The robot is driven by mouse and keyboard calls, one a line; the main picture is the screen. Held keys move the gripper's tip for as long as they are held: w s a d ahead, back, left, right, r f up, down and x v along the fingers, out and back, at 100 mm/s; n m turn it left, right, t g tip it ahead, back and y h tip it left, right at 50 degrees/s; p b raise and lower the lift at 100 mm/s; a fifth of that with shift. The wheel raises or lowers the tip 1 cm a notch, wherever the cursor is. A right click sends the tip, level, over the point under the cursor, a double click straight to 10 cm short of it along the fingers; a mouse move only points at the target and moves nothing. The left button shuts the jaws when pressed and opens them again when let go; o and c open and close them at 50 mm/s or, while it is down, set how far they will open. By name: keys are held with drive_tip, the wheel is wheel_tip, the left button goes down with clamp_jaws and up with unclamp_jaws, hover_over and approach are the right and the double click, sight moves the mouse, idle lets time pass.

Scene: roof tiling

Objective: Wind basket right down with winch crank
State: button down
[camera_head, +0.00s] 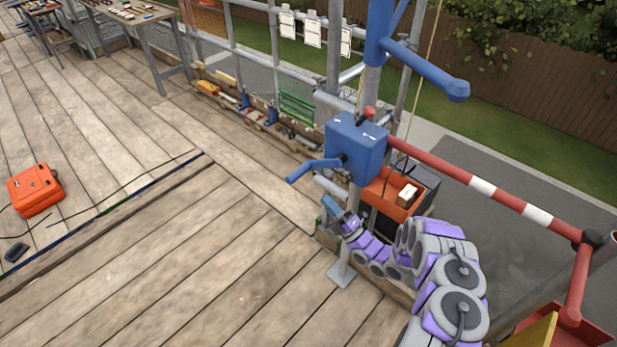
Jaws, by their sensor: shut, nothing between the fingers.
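The blue winch box (357,146) is fixed to a grey post right of centre. Its blue crank (315,169) sticks out to the left, the grip end lowest and leftmost. An orange open-topped basket (381,188) shows behind and right of the winch, with a small pale-and-brown block (407,195) in it. A rope (421,70) comes down from above towards it. My gripper (330,205) is below the crank, apart from it in the picture, and looks shut and empty. The fingertips are small, and their depth relative to the crank is hard to tell.
A red-and-white barrier bar (480,187) runs right from the post, by the platform edge. A blue hoist arm (425,70) is overhead. An orange case (36,190) and cables lie on the planks at left. The middle deck (180,245) is clear.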

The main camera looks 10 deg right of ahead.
sight(301, 176)
drive_tip(key=b+x, duration=0.3)
drive_tip(key=x, duration=0.7)
drive_tip(key=shift+w+a, duration=0.15)
drive_tip(key=shift+a, duration=0.65)
